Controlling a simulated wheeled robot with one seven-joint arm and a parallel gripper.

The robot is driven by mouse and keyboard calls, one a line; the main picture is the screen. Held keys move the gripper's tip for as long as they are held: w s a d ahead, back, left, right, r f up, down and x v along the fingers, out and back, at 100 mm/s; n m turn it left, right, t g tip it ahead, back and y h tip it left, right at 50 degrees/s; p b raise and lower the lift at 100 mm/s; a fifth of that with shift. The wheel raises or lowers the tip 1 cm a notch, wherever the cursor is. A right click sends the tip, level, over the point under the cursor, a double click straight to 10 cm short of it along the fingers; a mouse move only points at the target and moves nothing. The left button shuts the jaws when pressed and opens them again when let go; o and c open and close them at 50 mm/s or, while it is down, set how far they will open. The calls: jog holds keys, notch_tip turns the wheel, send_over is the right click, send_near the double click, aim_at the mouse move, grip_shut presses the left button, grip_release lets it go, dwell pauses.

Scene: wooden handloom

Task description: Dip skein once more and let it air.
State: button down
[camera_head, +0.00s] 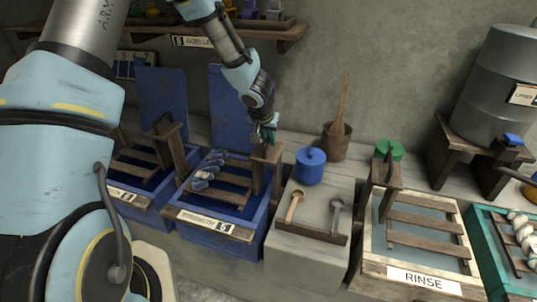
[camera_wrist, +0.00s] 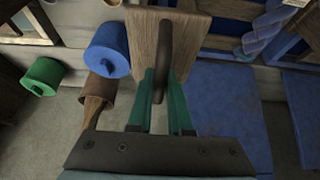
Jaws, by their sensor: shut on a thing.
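The blue twisted skein (camera_head: 207,170) lies on the wooden rack (camera_head: 218,179) of the middle blue vat (camera_head: 196,222); part of it shows at the top right of the wrist view (camera_wrist: 270,25). How wet it is I cannot tell. My gripper (camera_head: 268,138) is at the back right of this vat, beside the skein. In the wrist view my gripper (camera_wrist: 160,80) has its green fingers shut on a dark upright handle (camera_wrist: 164,40). The handle stands on a flat wooden block (camera_wrist: 190,40), which tops a post (camera_head: 268,153) at the vat's side.
Another blue vat (camera_head: 135,200) stands left. Right are a grey stand with two spoons (camera_head: 295,205), a blue pot (camera_head: 310,166), a brown bucket (camera_head: 336,142), the rinse tub (camera_head: 422,278) and a teal tub (camera_head: 478,225) with a pale skein (camera_head: 522,230). A shelf (camera_head: 285,33) hangs above.

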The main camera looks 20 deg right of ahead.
notch_tip(320, 180, down, 18)
jog(key=b, duration=1.2)
jog(key=shift+s+b, duration=0.1)
jog(key=shift+b, duration=0.2)
jog(key=shift+s+a+f, duration=0.1)
jog(key=shift+s+f, duration=0.05)
dwell(3.2)
